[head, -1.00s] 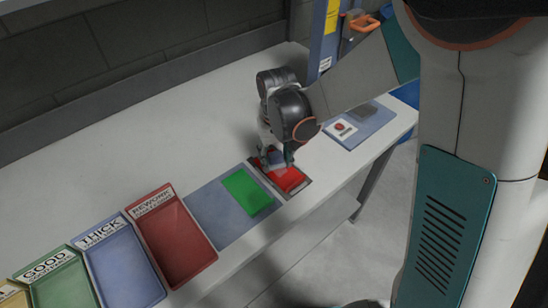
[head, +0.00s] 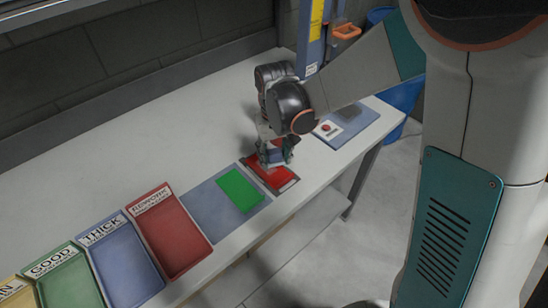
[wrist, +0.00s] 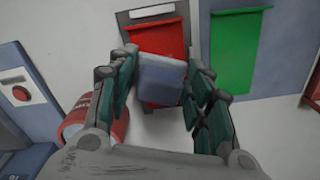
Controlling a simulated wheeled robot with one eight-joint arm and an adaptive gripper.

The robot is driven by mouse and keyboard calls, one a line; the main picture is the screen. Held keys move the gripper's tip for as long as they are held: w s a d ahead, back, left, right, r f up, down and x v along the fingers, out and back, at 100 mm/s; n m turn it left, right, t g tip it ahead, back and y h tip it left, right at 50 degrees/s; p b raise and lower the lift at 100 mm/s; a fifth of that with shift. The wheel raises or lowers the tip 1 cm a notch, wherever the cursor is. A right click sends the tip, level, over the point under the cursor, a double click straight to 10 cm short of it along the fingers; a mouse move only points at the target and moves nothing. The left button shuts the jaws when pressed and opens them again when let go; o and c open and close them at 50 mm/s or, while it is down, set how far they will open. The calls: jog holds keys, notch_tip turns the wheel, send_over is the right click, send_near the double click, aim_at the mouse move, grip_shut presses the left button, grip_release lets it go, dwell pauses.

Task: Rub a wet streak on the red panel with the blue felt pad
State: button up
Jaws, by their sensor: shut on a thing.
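The red panel (head: 281,180) lies in a dark frame on the bench, right of the green panel. It also shows at the top of the wrist view (wrist: 160,38). My gripper (head: 275,158) is over the far part of the red panel, pointing down. It is shut on the blue felt pad (wrist: 162,76), which sits between the green-sided fingers and covers part of the red panel. I cannot tell whether the pad touches the panel. No wet streak can be made out; part of the panel is hidden by the pad and fingers.
The green panel (head: 240,189) lies on a blue-grey mat (head: 207,207). Labelled trays, including a red one (head: 176,236) and a blue one (head: 126,265), stand at the left. A red button box (head: 327,128) is at the right. The back of the bench is clear.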

jog(key=shift+r+p, duration=0.6)
jog(key=shift+r, duration=0.6)
jog(key=shift+s+d+r+p, duration=0.1)
jog(key=shift+r+p, duration=0.05)
jog(key=shift+p, duration=0.9)
